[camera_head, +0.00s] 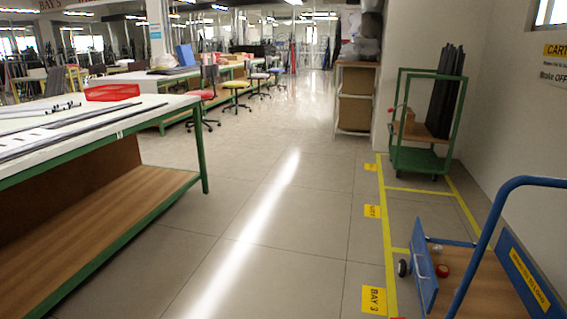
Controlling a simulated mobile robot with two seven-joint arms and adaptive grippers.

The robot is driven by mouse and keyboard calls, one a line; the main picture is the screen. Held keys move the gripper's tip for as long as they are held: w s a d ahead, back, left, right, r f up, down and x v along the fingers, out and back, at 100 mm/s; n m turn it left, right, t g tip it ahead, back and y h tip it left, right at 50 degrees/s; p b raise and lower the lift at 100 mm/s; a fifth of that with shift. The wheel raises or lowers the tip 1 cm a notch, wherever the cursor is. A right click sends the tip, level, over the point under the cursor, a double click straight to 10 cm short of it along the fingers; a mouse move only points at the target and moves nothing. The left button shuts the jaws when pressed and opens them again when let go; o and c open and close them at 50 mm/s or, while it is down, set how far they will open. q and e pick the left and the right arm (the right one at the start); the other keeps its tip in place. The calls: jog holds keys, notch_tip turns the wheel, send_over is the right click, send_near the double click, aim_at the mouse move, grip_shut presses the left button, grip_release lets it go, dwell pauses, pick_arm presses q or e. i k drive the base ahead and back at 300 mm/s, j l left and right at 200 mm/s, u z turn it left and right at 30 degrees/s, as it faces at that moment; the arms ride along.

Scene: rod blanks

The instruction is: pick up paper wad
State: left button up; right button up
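No paper wad can be made out for certain. A small pale round thing (437,249) lies on the blue cart's wooden deck at the lower right; it is too small to tell whether it is crumpled paper. A small red round thing (442,271) lies just in front of it on the same deck. Neither of my grippers shows in the head view.
The blue cart (426,283) stands in a yellow-lined floor bay at right. A green cart (416,159) with dark rods stands farther back by the wall. A white-topped workbench (150,101) with rods and a red tray (112,92) stands left. The middle aisle is clear.

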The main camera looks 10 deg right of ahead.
aim_at(437, 248)
jog(key=i+u, duration=0.4)
jog(key=i, duration=1.2)
jog(key=i+z, duration=0.5)
jog(key=i, duration=0.2)
jog(key=i+j+z, duration=0.1)
jog(key=i+z, duration=0.4)
jog(key=i, duration=0.15)
jog(key=i+z, duration=0.4)
jog(key=i, duration=0.35)
jog(key=i+j+z, duration=0.2)
jog(key=i+z, duration=0.2)
jog(key=i, duration=0.35)
jog(key=i+z, duration=0.4)
jog(key=i+j+z, duration=0.2)
jog(key=z, duration=0.25)
jog(key=i+j+z, duration=0.5)
jog(key=z, duration=0.35)
jog(key=i+j+z, duration=0.15)
jog(key=z, duration=0.3)
jog(key=j+z, duration=0.25)
jog(key=z, duration=0.2)
jog(key=i+j+z, duration=0.15)
jog(key=z, duration=0.25)
jog(key=j+z, duration=0.35)
jog(key=i+j+z, duration=0.1)
jog(key=j+z, duration=0.3)
